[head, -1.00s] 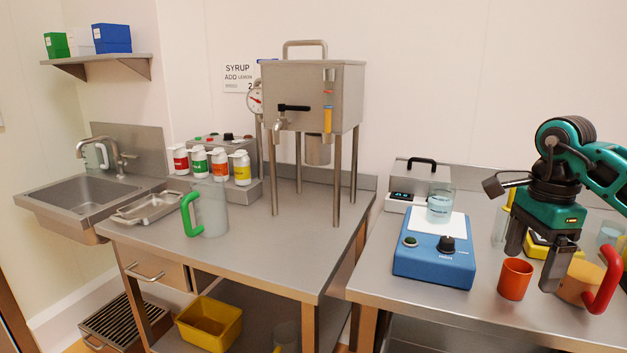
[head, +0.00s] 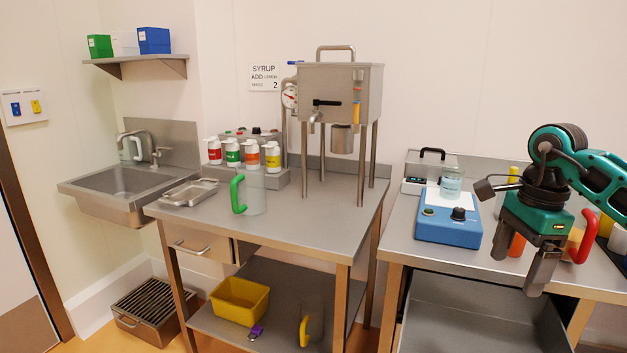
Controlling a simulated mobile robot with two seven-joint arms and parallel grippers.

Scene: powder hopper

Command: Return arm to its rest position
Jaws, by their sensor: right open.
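My right gripper (head: 518,264) shows at the right of the head view, on a teal and black arm that comes in from the right edge. Its two grey fingers point down and stand apart, with nothing seen between them. It hangs in front of the right-hand steel table (head: 408,240), near its front edge. An orange cup (head: 517,244) is partly hidden behind the fingers. A red handle (head: 584,238) shows just right of the gripper. My left gripper is not in view.
A blue stirrer (head: 447,231) with a glass beaker (head: 452,182) stands left of the gripper. The steel hopper (head: 340,92) and a green-handled jug (head: 252,194) are on the middle table. The sink (head: 120,186) is at left. Open air lies before the tables.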

